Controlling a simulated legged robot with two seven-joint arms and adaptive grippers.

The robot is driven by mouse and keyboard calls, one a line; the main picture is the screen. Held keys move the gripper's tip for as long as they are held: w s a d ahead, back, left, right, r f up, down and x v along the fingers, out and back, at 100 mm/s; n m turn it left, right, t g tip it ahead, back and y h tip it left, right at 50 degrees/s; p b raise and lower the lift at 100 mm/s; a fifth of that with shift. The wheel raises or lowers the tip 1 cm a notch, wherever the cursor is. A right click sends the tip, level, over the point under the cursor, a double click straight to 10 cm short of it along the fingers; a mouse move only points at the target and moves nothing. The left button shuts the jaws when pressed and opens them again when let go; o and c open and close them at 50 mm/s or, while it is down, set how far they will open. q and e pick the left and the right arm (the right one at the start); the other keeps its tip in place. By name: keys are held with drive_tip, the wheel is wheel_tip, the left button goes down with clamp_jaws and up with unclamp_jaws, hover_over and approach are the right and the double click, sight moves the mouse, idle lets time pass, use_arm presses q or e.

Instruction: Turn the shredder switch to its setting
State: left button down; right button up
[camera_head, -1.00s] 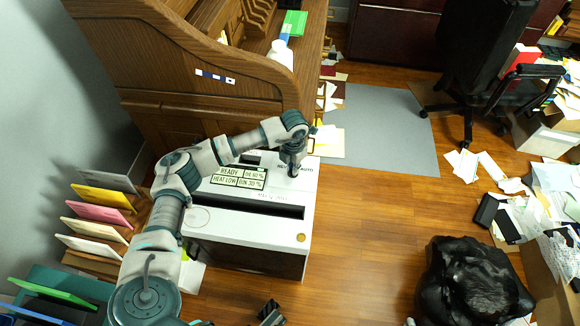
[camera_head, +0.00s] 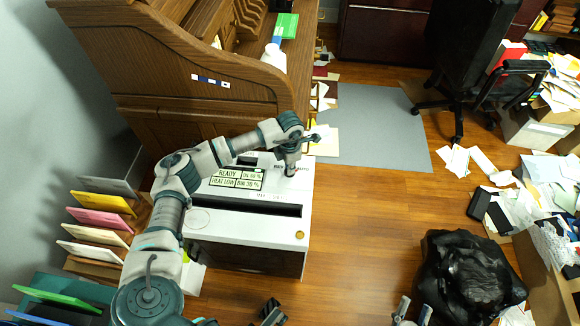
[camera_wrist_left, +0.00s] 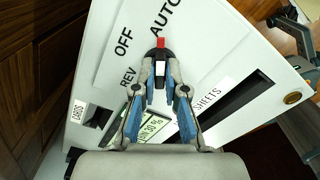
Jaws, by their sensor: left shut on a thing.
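The shredder (camera_head: 240,225) is a white-topped cabinet. Its switch is a black knob with a red tip (camera_wrist_left: 160,42) in the left wrist view. The labels OFF (camera_wrist_left: 123,41), AUTO (camera_wrist_left: 166,18) and REV (camera_wrist_left: 128,77) are printed around it. The red tip points toward AUTO. My left gripper (camera_wrist_left: 161,88) is shut on the knob, with a finger on each side. In the head view my left gripper (camera_head: 290,172) reaches down onto the shredder's back right top and hides the knob. My right gripper (camera_head: 412,312) shows at the bottom edge, its two fingers apart and empty.
A display panel (camera_head: 237,178) and a dark slot (camera_head: 245,204) lie on the shredder's top. A wooden roll-top desk (camera_head: 190,60) stands behind it. A black bag (camera_head: 468,275) sits at the lower right. The wooden floor (camera_head: 370,210) between is mostly clear.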

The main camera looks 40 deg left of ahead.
use_arm(q)
drive_tip(key=shift+a, duration=0.1)
drive_tip(key=c, duration=1.2)
unclamp_jaws()
drive_tip(key=shift+r, duration=0.1)
wheel_tip(320, 180, up, 12)
drive_tip(key=shift+a+f, duration=0.1)
drive_tip(key=shift+f, duration=0.05)
